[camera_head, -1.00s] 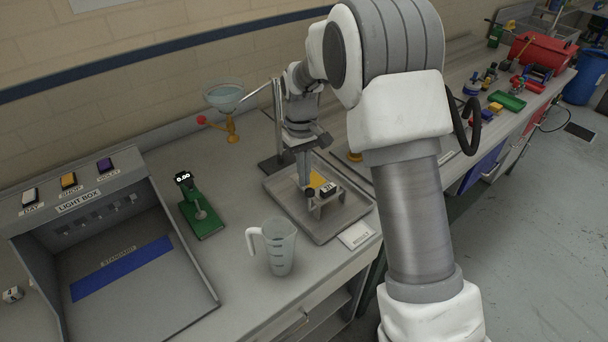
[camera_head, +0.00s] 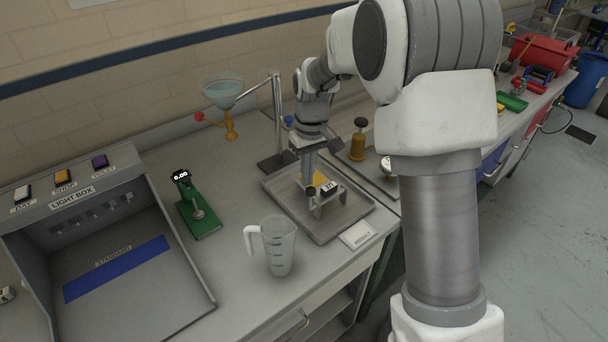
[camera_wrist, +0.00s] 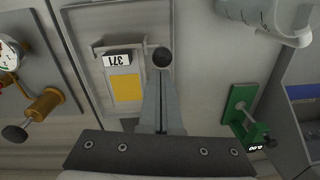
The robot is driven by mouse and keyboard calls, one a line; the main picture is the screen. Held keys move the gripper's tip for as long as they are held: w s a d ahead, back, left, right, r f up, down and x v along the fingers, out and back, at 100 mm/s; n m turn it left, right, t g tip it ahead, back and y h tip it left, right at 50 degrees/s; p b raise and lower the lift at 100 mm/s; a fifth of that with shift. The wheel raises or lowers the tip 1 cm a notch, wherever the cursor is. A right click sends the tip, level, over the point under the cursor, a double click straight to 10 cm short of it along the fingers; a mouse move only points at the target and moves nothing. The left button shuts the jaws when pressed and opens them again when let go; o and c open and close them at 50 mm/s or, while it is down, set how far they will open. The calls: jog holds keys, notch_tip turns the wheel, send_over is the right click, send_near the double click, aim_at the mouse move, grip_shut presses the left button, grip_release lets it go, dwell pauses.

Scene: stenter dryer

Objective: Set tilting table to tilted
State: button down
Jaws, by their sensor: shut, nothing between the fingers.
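The tilting table (camera_wrist: 125,79) is a small grey plate with a yellow patch and a tag reading 371, standing in a shallow metal tray (camera_head: 345,225). It also shows in the head view (camera_head: 330,201), partly hidden by my gripper; I cannot tell its angle. A round black knob (camera_wrist: 162,57) is at the table's side, and in the head view (camera_head: 311,192) it is close under my fingertips. My gripper (camera_wrist: 160,73) is shut and empty, its tips pointing at the knob. I cannot tell whether they touch it.
A funnel burette stand (camera_head: 279,115) rises behind the tray. A clear measuring jug (camera_head: 279,247) stands in front, and a green gauge (camera_head: 201,215) and light box (camera_head: 80,200) stand left. A brass-coloured device (camera_head: 357,142) stands right. Bare bench lies between jug and gauge.

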jog(key=shift+s+d+f+t+y+b, duration=0.15)
jog(key=shift+s+d+t+y+b, duration=0.35)
jog(key=shift+b, duration=1.15)
jog(key=shift+s+d+f+t+y+b, duration=0.25)
jog(key=shift+s+t+b, duration=0.4)
jog(key=shift+b, duration=1)
jog(key=s+t+b, duration=0.1)
jog(key=b, duration=0.2)
jog(key=s+d+t+y+b, duration=0.1)
jog(key=b, duration=0.3)
jog(key=s+d+t+y+b, duration=0.1)
jog(key=b, duration=0.2)
jog(key=shift+f, duration=0.3)
jog(key=shift+s+d+b, duration=0.25)
jog(key=shift+s+b, duration=0.05)
jog(key=shift+b, duration=0.5)
notch_tip(320, 180, up, 11)
jog(key=s+d+p, duration=0.2)
jog(key=d+p, duration=0.1)
jog(key=p, duration=0.1)
jog(key=shift+s, duration=0.25)
